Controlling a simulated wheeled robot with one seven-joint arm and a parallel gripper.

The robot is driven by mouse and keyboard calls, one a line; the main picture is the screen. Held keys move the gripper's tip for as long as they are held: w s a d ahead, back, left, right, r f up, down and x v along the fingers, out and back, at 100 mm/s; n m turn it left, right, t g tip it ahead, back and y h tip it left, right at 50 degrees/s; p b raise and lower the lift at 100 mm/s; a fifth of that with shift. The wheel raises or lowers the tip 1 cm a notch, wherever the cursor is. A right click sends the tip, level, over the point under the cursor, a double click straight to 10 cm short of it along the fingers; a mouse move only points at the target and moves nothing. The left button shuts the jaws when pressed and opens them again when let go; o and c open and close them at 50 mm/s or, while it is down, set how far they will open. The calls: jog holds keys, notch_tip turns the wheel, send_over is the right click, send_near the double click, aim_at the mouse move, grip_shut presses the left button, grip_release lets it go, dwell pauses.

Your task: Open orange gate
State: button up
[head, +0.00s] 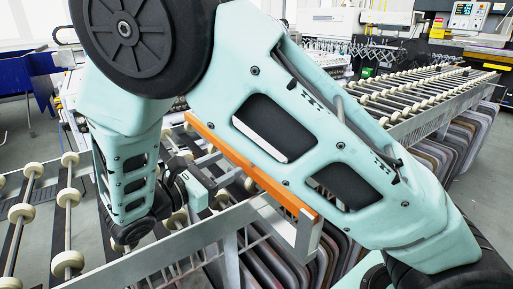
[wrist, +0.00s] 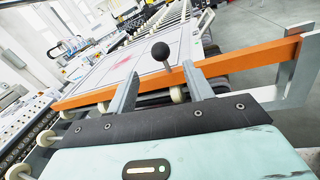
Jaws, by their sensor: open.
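The orange gate (head: 262,178) is a long straight bar in the head view, partly hidden behind my arm. It also crosses the wrist view (wrist: 240,63) on a slant, with a grey bracket (wrist: 300,75) at its right end. A black ball knob (wrist: 160,51) on a short stem stands up from the bar. My gripper (wrist: 161,70) is open, its two grey fingers pointing towards the bar. The knob appears in the gap between the fingers; I cannot tell how deep it sits or whether they touch. In the head view my gripper (head: 205,184) is at the bar's left side, partly hidden.
Roller conveyors with cream wheels (head: 68,198) lie at the left, and another roller line (head: 430,93) runs back at the right. A pale panel with a red mark (wrist: 120,68) lies beyond the bar. Grey floor (head: 485,185) shows at the right.

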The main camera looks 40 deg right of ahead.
jog(key=d, duration=0.3)
jog(key=w+d, duration=0.1)
jog(key=d, duration=0.3)
jog(key=w+d, duration=0.1)
jog(key=d, duration=0.3)
jog(key=shift+w+d+p, duration=0.1)
jog(key=shift+d+p, duration=0.1)
jog(key=shift+p, duration=0.2)
